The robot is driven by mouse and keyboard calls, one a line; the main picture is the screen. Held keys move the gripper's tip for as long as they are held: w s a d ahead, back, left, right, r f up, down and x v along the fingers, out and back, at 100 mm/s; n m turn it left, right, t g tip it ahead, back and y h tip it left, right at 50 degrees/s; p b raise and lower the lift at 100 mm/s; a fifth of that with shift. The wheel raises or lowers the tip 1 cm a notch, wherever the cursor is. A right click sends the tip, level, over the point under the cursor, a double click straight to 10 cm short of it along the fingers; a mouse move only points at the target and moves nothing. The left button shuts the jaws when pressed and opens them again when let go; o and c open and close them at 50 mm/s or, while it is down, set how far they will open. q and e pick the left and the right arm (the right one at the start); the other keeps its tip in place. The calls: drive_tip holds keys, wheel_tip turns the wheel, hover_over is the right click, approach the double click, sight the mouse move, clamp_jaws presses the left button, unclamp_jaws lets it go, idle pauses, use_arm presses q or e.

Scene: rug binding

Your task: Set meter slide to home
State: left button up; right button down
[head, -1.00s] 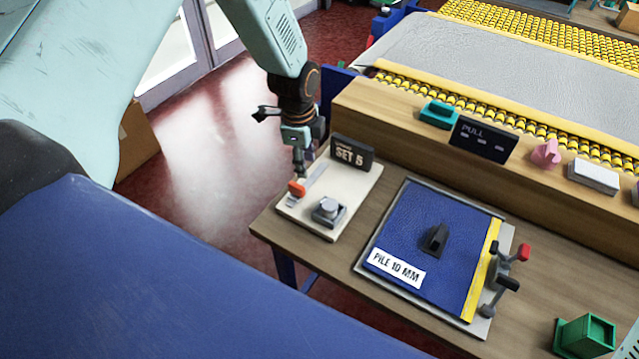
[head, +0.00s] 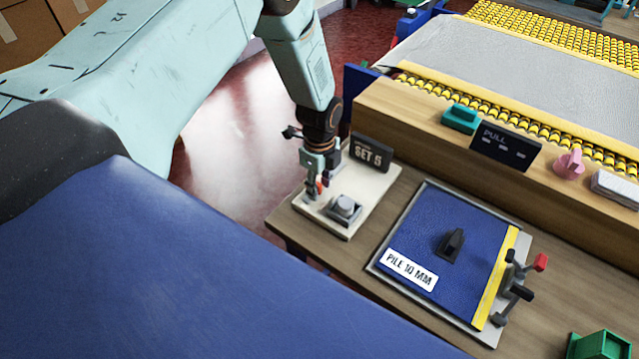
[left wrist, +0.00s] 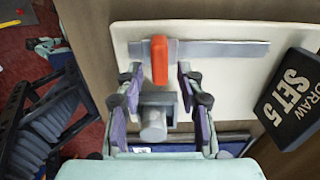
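The meter is a cream plate (head: 335,229) at the table's left end, with a grey metal rail (left wrist: 225,49). An orange-red slide knob (left wrist: 159,60) stands near the rail's left end in the left wrist view. In the head view the knob (head: 319,187) is partly hidden by my left gripper (head: 314,190). In the left wrist view the left gripper (left wrist: 159,85) is open, one finger on each side of the knob, with gaps visible. A grey block with a round button (left wrist: 153,125) sits beside the rail. My right gripper is not in view.
A blue pile sample board (head: 420,225) with a black piece and red-tipped levers lies right of the meter. Behind is a wooden ledge (head: 410,120) with a "PULL" panel (head: 505,147) and pink knob (head: 569,163). A green box (head: 600,345) stands at bottom right.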

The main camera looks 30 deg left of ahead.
use_arm(q)
drive_tip(key=shift+a+f, duration=0.15)
drive_tip(key=shift+d, duration=0.2)
drive_tip(key=c, duration=0.5)
drive_tip(key=shift+a, duration=0.1)
clamp_jaws()
